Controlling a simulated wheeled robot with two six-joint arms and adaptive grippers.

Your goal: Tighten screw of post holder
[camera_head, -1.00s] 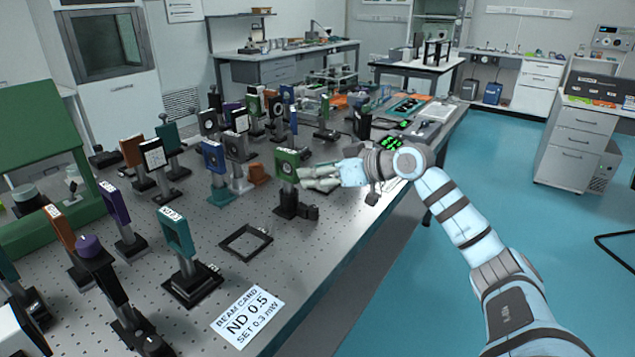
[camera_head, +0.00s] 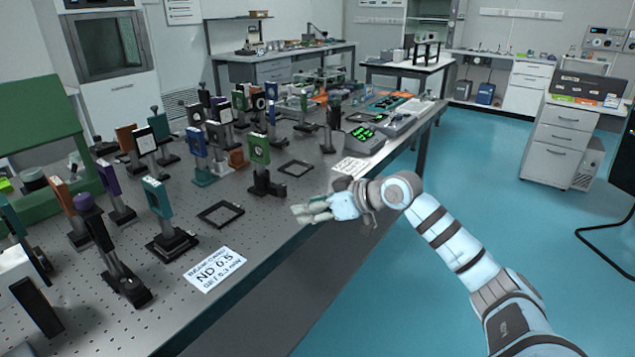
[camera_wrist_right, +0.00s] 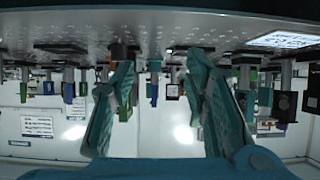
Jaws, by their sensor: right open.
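Another post holder (camera_head: 170,238) bears a teal mount (camera_head: 157,196) nearer the front. The screw is too small to make out. My left gripper does not show.
Several other posts with mounts stand crowded on the optical table (camera_head: 255,228). A device with green digits (camera_head: 363,138) sits farther back.

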